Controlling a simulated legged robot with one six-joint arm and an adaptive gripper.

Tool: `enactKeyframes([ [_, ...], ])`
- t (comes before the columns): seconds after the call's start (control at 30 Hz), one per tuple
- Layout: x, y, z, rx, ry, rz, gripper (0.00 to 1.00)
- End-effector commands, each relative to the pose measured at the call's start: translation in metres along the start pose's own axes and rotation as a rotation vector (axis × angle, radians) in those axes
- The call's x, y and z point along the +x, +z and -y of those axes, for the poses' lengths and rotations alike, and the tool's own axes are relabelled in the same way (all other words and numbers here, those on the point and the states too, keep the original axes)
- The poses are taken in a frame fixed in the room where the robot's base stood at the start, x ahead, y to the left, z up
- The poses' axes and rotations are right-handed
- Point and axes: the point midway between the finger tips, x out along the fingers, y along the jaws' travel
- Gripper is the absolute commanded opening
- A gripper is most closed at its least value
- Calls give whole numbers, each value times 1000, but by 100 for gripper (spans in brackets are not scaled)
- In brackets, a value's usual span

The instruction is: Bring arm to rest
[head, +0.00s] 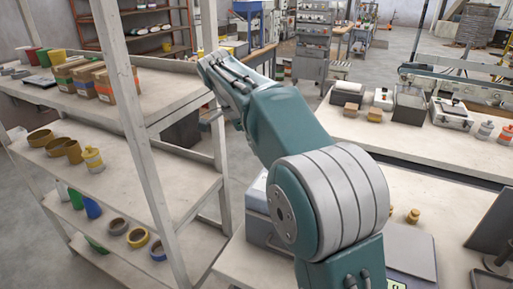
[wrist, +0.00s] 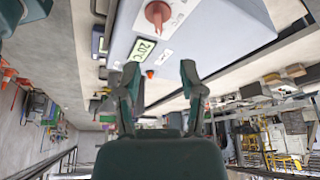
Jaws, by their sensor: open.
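My gripper (wrist: 160,70) is open and empty in the wrist view, with its two dark green fingers spread apart. Beyond the fingertips is a pale grey machine (wrist: 215,30) with a red knob and a green display reading 20°C. Whether the fingers touch it I cannot tell, but a gap seems to show. In the head view my teal arm (head: 290,120) rises from the bottom centre and reaches up and left, near the shelf upright. The gripper itself is not clearly visible there.
A cream shelf rack (head: 150,130) with boxes (head: 85,78), tape rolls and bottles stands close on the left. A workbench (head: 400,135) with small machines and bottles is at right. A nearer table (head: 420,205) lies beside my arm. Open floor (head: 390,55) shows behind.

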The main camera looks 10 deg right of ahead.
Motion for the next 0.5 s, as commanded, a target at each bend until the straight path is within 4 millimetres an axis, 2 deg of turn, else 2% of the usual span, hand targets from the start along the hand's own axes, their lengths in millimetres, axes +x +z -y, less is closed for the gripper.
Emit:
enactKeyframes([
  [0.17, 0, -1, -1, -6, -2, 2, 51],
  [0.27, -2, -9, -10, -63, -17, 22, 51],
  [0.5, -3, -39, -64, -407, -127, 107, 51],
])
